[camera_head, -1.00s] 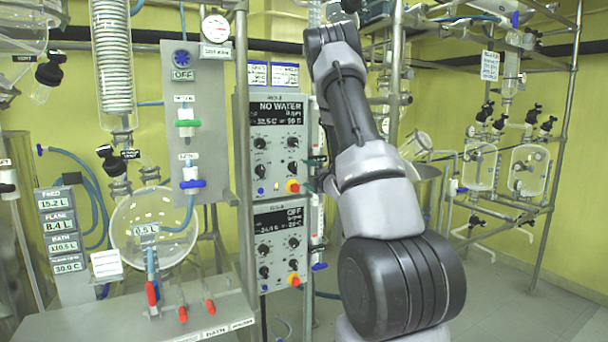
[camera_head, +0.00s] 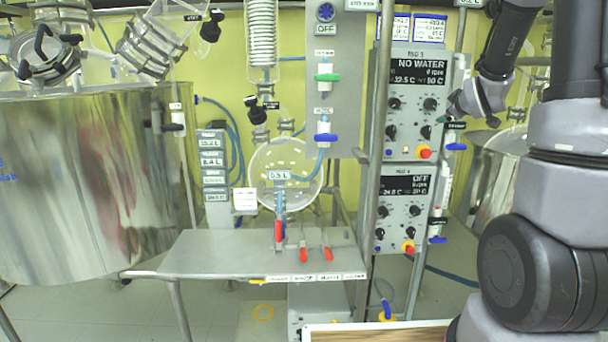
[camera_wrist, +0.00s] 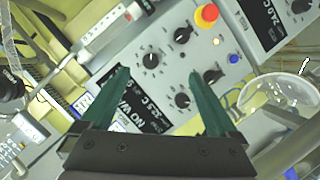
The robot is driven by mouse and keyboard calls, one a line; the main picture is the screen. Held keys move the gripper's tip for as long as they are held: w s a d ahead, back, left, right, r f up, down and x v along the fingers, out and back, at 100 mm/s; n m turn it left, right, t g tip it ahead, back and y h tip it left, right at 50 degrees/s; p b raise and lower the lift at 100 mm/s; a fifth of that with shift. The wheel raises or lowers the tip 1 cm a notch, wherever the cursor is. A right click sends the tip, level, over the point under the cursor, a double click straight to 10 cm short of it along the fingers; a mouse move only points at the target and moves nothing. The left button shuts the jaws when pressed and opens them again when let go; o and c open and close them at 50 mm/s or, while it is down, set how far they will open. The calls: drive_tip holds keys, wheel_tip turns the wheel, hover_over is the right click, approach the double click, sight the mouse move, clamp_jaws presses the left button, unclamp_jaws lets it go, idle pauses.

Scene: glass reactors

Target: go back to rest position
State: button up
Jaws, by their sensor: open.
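My gripper (camera_wrist: 158,78) shows in the wrist view with its two dark green fingers spread apart and nothing between them. Behind the fingers is the grey control panel (camera_wrist: 165,62) with black knobs and a red-yellow button (camera_wrist: 207,15); I cannot tell the exact gap to it. In the head view my arm fills the right side, and its far end reaches toward the right edge of the upper control box (camera_head: 418,130), which reads NO WATER. The fingertips are too small to make out there.
A large shiny metal vessel (camera_head: 80,185) stands at the left. A steel table (camera_head: 205,255) with red-handled tools stands in front of a round glass flask (camera_head: 262,190). A steel post (camera_head: 372,220) and valves are close to the boxes. A wooden-topped surface (camera_head: 375,334) lies at the bottom.

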drive_tip(key=s+a+r+m+g+y, duration=0.1)
drive_tip(key=s+a+m+g, duration=0.1)
drive_tip(key=s+a, duration=0.4)
drive_tip(key=s+a+r+m+g+y, duration=0.1)
drive_tip(key=s+a+m, duration=0.4)
drive_tip(key=s, duration=1.1)
drive_tip(key=s+a+r+m+g+y, duration=0.1)
drive_tip(key=s+a+m+g+y, duration=0.2)
drive_tip(key=s+a, duration=0.5)
drive_tip(key=s+m+g, duration=0.1)
drive_tip(key=s, duration=0.1)
drive_tip(key=shift+s+a+g, duration=0.3)
drive_tip(key=shift+s, duration=0.1)
drive_tip(key=shift+r, duration=0.1)
